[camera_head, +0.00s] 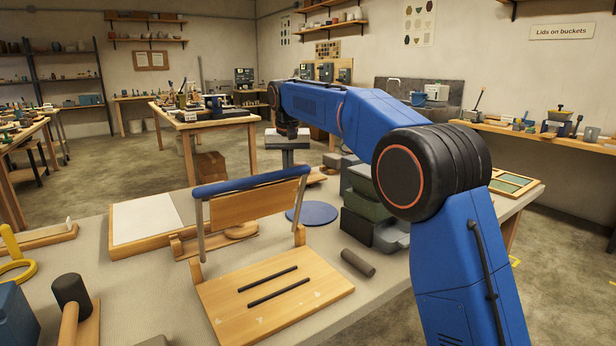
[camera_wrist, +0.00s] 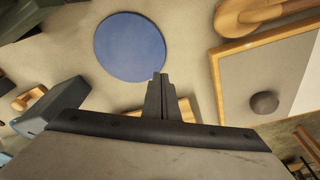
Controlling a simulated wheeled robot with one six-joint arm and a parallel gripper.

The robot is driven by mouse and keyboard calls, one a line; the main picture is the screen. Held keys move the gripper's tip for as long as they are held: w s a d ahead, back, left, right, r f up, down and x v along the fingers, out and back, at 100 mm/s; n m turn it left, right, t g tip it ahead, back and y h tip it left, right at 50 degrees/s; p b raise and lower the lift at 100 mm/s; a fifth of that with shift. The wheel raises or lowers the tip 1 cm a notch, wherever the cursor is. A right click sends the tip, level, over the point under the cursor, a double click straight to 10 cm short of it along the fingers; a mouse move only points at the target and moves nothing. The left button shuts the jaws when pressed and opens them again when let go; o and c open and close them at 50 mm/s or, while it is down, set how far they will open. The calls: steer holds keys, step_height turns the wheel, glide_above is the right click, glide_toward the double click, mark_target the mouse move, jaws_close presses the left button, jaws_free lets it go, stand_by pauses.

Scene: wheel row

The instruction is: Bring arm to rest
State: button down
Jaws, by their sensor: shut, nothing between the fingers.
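My blue arm reaches over the table from the right in the head view, with its wrist turned downward. My gripper (camera_head: 288,163) hangs behind the blue-topped wooden stand, apparently above the tabletop. In the wrist view my gripper (camera_wrist: 159,80) has its two dark fingers together, with nothing between them. A flat blue disc (camera_wrist: 130,46) lies beyond the fingertips there, and also shows on the table in the head view (camera_head: 312,213). The gap between fingertips and table is hard to judge.
The wooden stand (camera_head: 275,308) with a blue bar is close by at front. Dark green boxes (camera_head: 370,212) stand beneath my arm, and a dark cylinder (camera_head: 358,262) lies near them. A white framed board (camera_head: 145,218) and a mallet (camera_head: 72,300) are at left.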

steer(key=s+d+r+t, duration=0.1)
steer(key=s+d+r, duration=0.2)
steer(key=s+d, duration=2.05)
steer(key=s+d+f, duration=0.4)
steer(key=s+f, duration=0.2)
steer(key=s, duration=0.3)
steer(key=s+d+f+t, duration=0.1)
steer(key=s+d+f, duration=0.2)
steer(key=s+f, duration=0.3)
steer(key=s+d+f, duration=0.4)
steer(key=s+f, duration=0.2)
steer(key=s, duration=0.7)
steer(key=shift+d+f+m, duration=0.25)
steer(key=shift+d+m, duration=0.1)
steer(key=shift+m, duration=0.05)
